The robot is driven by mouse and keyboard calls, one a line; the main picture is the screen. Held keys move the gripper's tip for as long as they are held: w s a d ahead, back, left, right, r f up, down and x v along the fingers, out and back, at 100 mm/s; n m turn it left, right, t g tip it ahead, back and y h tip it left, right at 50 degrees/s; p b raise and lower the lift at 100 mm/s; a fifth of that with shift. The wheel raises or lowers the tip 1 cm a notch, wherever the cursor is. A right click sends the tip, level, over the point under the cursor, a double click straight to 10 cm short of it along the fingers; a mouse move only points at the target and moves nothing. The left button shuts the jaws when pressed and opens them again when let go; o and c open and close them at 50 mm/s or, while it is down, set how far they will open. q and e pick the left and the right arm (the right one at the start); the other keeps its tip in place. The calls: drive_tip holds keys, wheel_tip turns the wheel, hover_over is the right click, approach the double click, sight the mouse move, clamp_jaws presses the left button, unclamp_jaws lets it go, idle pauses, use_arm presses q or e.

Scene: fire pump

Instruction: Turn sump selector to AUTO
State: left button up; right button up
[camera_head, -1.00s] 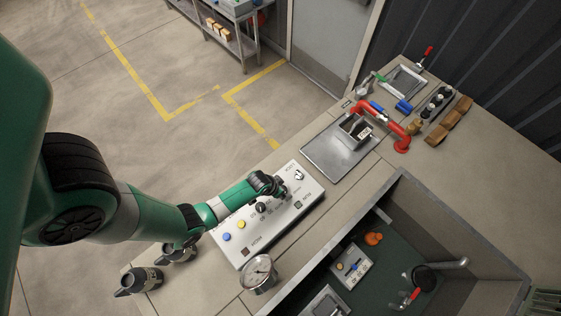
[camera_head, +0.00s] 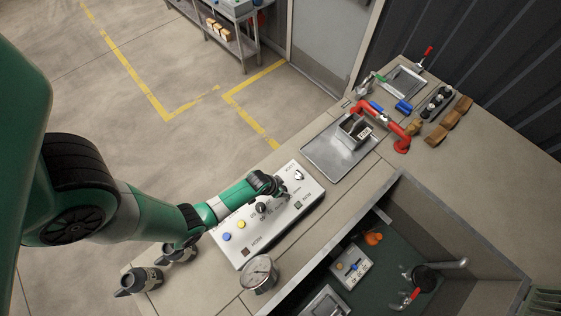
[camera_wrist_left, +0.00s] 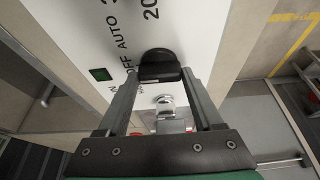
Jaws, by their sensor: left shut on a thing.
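The white control panel (camera_head: 262,238) lies on the bench in the head view, with buttons and knobs on its face. My left gripper (camera_head: 284,193) is over its right half. In the left wrist view my left gripper (camera_wrist_left: 160,78) is shut on a black selector knob (camera_wrist_left: 160,62), one finger on each side of it. The words OFF and AUTO are printed beside the knob. Which mark the knob points at cannot be told, and the arm hides the knob in the head view. My right gripper is not in view.
Another black knob (camera_head: 261,208), a blue button (camera_head: 227,237) and a yellow button (camera_head: 241,224) are on the panel. A silver key-like part (camera_wrist_left: 165,103) is beside the held knob. A round gauge (camera_head: 259,272) stands close by.

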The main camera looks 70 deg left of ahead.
use_arm(q)
drive_tip(key=m, duration=0.2)
drive_tip(key=m+h, duration=0.1)
drive_tip(key=m, duration=0.1)
drive_tip(key=shift+a+t+p, duration=0.2)
drive_tip(key=shift+t+p, duration=0.1)
drive_tip(key=m+h+p, duration=0.2)
drive_tip(key=m, duration=0.2)
drive_tip(key=shift+a+r, duration=0.1)
drive_tip(key=shift+m+g+h+p, duration=0.5)
drive_tip(key=shift+m+h, duration=0.1)
drive_tip(key=shift+m, duration=1.2)
drive_tip(key=o, duration=1.4)
drive_tip(key=shift+c, duration=0.2)
